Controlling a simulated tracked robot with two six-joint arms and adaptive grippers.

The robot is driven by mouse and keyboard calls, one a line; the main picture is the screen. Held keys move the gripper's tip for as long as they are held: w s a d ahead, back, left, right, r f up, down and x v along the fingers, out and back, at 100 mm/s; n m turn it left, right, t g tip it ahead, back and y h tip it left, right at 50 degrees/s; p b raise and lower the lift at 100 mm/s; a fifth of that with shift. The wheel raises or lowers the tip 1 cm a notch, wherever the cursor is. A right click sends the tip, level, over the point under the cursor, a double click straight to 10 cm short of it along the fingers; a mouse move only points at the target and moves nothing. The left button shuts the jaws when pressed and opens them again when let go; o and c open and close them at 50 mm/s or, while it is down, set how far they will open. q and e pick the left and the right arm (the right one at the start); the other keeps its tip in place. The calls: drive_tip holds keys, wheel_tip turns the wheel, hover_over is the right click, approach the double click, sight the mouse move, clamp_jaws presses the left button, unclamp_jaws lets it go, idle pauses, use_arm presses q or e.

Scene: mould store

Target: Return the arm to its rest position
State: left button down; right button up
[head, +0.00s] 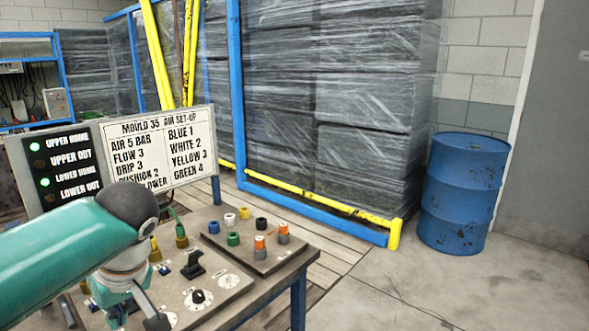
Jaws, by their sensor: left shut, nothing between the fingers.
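My left arm (60,255) comes in from the left as a thick teal link with a dark rounded joint. Its wrist hangs down over the left part of the control bench. My left gripper (152,318) is at the lower edge of the picture, over the bench, with its fingers shut and nothing between them. The arm hides part of the bench and the lower part of the sign. My right gripper does not show.
The bench (263,288) carries dials, a black switch (192,264) and a plate with coloured fittings (233,239). Behind it stand a set-up sign (165,150) and an indicator panel (66,165) with green lights. Wrapped stacks (365,110) and a blue drum (462,195) stand beyond. Floor at right is clear.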

use_arm(q)
drive_tip(key=s+d+f+m+g+h+p, duration=0.1)
drive_tip(key=s+f+g+p, duration=0.2)
drive_tip(key=f, duration=1)
drive_tip(key=s+d+f+m+g+h+p, duration=0.15)
drive_tip(key=s+f+g, duration=0.25)
drive_tip(key=f, duration=0.9)
drive_tip(key=s+d+f+m+h+p, duration=0.15)
drive_tip(key=s+d+f+h, duration=0.45)
drive_tip(key=s+d+f, duration=0.6)
drive_tip(key=w+f+m+t, duration=0.1)
drive_tip(key=t, duration=0.1)
drive_tip(key=w+f+m+t, duration=0.1)
drive_tip(key=m, duration=0.1)
drive_tip(key=w+f+m+t, duration=0.1)
drive_tip(key=t, duration=0.1)
drive_tip(key=shift+w+d+f+t, duration=0.1)
drive_tip(key=shift+w+d+t, duration=0.05)
drive_tip(key=shift+d+t, duration=0.2)
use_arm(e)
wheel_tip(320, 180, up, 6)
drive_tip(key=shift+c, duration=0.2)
